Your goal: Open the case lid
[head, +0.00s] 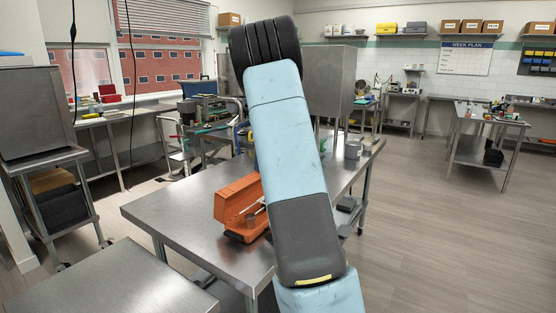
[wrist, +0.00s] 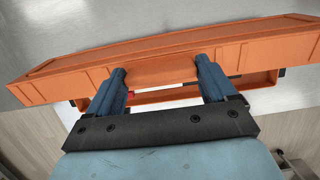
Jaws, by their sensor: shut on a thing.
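The orange case stands on the steel table in the head view, partly behind my arm. Its lid (head: 236,197) is raised at a steep angle above the case base (head: 238,236), and grey and whitish items show inside. In the wrist view the lid (wrist: 70,75) spans the picture, with part of the base (wrist: 255,82) below it. My gripper (wrist: 162,74) has its two blue fingers on either side of the orange tab at the lid's edge, shut on it. In the head view my arm hides the gripper and the right part of the case.
The steel table (head: 180,208) is bare left of the case. Grey containers (head: 352,150) stand at its far right, and a dark flat object (head: 347,204) lies near its right edge. Another steel table (head: 110,285) is at front left. Open floor (head: 430,240) lies to the right.

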